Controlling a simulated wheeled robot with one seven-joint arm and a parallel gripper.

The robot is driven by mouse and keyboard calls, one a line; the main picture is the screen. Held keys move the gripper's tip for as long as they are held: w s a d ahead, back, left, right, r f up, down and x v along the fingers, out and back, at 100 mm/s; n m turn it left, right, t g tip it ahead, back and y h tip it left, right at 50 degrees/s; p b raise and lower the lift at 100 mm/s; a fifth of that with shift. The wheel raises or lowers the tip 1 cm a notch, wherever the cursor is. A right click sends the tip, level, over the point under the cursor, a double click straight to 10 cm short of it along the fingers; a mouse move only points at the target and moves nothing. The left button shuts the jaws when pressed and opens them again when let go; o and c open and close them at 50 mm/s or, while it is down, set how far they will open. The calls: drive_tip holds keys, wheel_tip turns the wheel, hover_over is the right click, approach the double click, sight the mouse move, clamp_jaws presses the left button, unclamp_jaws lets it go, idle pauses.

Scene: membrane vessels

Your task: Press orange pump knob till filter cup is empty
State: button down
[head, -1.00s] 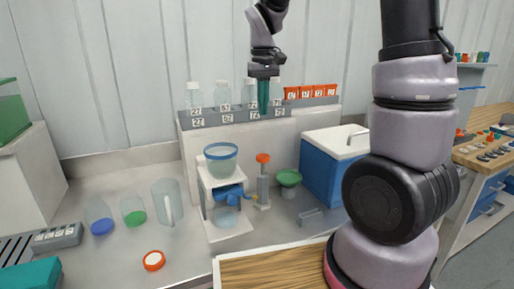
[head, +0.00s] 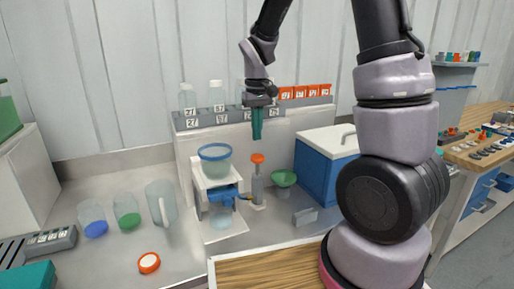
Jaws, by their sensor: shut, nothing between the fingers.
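The orange pump knob (head: 257,158) tops a grey pump (head: 258,185) that stands upright on the bench. The filter cup (head: 215,160), clear with a blue rim, sits on top of a white stand (head: 200,185) left of the pump. Liquid seems to show in the cup, but its level is hard to tell. A blue part (head: 222,194) lies below the cup, and a clear vessel (head: 220,215) is in the stand's lower part. My gripper (head: 257,137) points down with teal fingers together and empty, just above the knob, seemingly apart from it.
A green funnel (head: 284,178) and a blue cooler box (head: 325,165) stand right of the pump. A shelf of labelled bottles (head: 217,97) and orange boxes (head: 300,92) is behind. A clear jug (head: 161,203), several bottles and an orange-rimmed lid (head: 149,263) are at left.

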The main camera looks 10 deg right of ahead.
sight(257, 156)
drive_tip(key=shift+f, duration=2.65)
wheel_tip(257, 156, down, 4)
drive_tip(key=shift+f, duration=0.2)
drive_tip(key=shift+s+f, duration=0.1)
drive_tip(key=shift+s, duration=0.05)
wheel_tip(257, 156, up, 14)
